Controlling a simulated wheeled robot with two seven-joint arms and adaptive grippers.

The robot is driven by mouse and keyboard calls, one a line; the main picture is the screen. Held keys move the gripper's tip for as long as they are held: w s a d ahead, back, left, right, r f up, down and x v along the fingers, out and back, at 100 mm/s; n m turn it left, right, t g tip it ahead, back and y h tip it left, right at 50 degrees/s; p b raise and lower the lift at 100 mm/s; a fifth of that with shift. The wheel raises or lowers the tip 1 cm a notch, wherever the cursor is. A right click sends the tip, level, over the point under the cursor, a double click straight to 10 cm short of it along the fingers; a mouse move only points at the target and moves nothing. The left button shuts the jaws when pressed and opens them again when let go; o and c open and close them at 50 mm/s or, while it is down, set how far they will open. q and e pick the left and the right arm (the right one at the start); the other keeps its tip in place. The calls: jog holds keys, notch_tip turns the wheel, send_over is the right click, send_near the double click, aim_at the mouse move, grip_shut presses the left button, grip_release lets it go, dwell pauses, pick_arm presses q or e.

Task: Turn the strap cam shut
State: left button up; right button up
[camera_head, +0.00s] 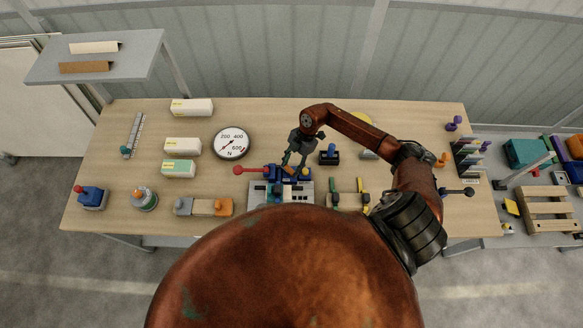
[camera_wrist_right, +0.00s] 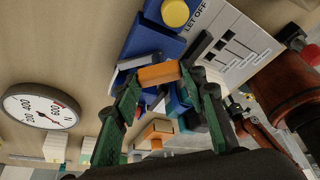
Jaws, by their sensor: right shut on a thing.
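The strap cam shows as an orange block-like lever (camera_wrist_right: 158,73) in the right wrist view, next to a blue body (camera_wrist_right: 150,42) with a yellow round top. In the head view the blue body (camera_head: 274,174) sits on a grey plate near the middle of the table. My right gripper (camera_head: 294,165) reaches down over it from above. In the right wrist view the right gripper (camera_wrist_right: 161,78) has its green fingers on either side of the orange lever, shut on it. The fingers hide part of the mechanism. My left gripper is not in view.
A red-knobbed lever (camera_head: 239,170) sticks out left of the blue body. A round dial (camera_head: 232,143) stands behind it. White boxes (camera_head: 182,146) lie at left, and a dark blue-topped block (camera_head: 329,154) at right. The table's (camera_head: 105,170) left part has bare patches.

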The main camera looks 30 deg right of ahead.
jog(key=n+b, duration=0.1)
jog(key=n, duration=0.1)
jog(key=n+g+h+b, duration=0.1)
jog(key=n+b, duration=0.1)
jog(key=shift+w+f+n+g, duration=0.15)
jog(key=shift+n+g, duration=0.15)
jog(key=n+b, duration=0.1)
jog(key=n, duration=0.1)
jog(key=n+g+h+b, duration=0.1)
jog(key=n+b, duration=0.1)
jog(key=shift+a+n+g, duration=0.15)
jog(key=shift+n+g, duration=0.15)
jog(key=shift+n, duration=0.1)
jog(key=o, duration=1.2)
jog(key=shift+c, duration=0.2)
jog(key=shift+w+r, duration=0.1)
jog(key=shift+r, duration=0.2)
jog(key=v, duration=1.1)
jog(key=shift+r, duration=0.35)
